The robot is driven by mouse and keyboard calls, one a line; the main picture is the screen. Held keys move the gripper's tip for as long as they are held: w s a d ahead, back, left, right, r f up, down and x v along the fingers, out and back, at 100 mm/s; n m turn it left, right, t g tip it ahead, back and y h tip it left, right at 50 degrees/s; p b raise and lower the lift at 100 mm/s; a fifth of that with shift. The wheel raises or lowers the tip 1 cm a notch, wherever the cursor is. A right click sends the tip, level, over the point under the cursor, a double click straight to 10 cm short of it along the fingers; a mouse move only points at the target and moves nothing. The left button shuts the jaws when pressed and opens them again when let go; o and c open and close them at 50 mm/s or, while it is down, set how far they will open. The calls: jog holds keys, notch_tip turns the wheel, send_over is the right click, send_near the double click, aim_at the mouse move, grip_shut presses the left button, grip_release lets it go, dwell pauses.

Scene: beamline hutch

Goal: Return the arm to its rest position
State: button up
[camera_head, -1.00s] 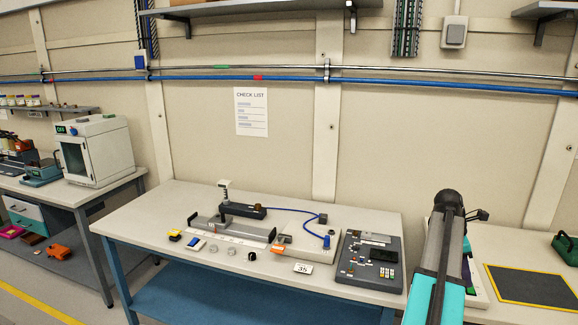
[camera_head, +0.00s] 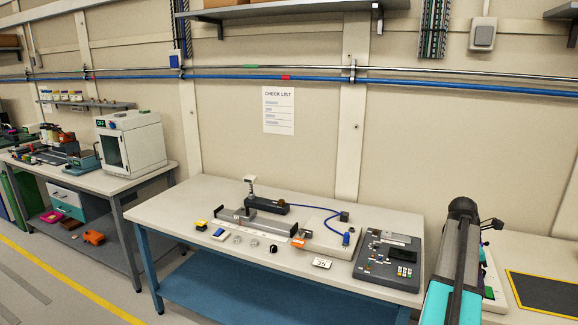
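My arm (camera_head: 452,262) stands at the lower right of the head view, seen as a grey and teal link with a black rounded top. It is in front of the right end of the workbench. My gripper is not visible in this view, so whether it is open or holds anything cannot be seen.
A white-topped workbench (camera_head: 172,207) with a blue frame carries a rail device (camera_head: 255,222), a dark control panel (camera_head: 388,259) and several small parts. A white cabinet (camera_head: 131,145) stands on the left bench. A dark yellow-edged mat (camera_head: 541,296) lies right. Floor is free at lower left.

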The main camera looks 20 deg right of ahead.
jog(key=w+a+f+n+g+y, duration=0.1)
jog(key=w+a+f+n, duration=0.2)
jog(key=w+a+f, duration=0.65)
jog(key=w+a+f+n, duration=0.2)
jog(key=w+a+f, duration=0.4)
jog(key=a+f, duration=0.55)
jog(key=s+a+f+n+g, duration=0.1)
jog(key=a+f, duration=0.6)
jog(key=a, duration=0.3)
jog(key=s+a+f, duration=0.1)
jog(key=a+f, duration=0.6)
jog(key=a, duration=0.3)
jog(key=s+a+f+m+y, duration=0.1)
jog(key=s+a+f+m, duration=0.5)
jog(key=s+a, duration=0.3)
jog(key=s+a+f+m+y, duration=0.1)
jog(key=s+a+f+m, duration=0.6)
jog(key=a, duration=0.7)
jog(key=s+m, duration=0.2)
jog(key=s, duration=0.1)
jog(key=shift+f+g, duration=0.2)
jog(key=shift+g, duration=0.1)
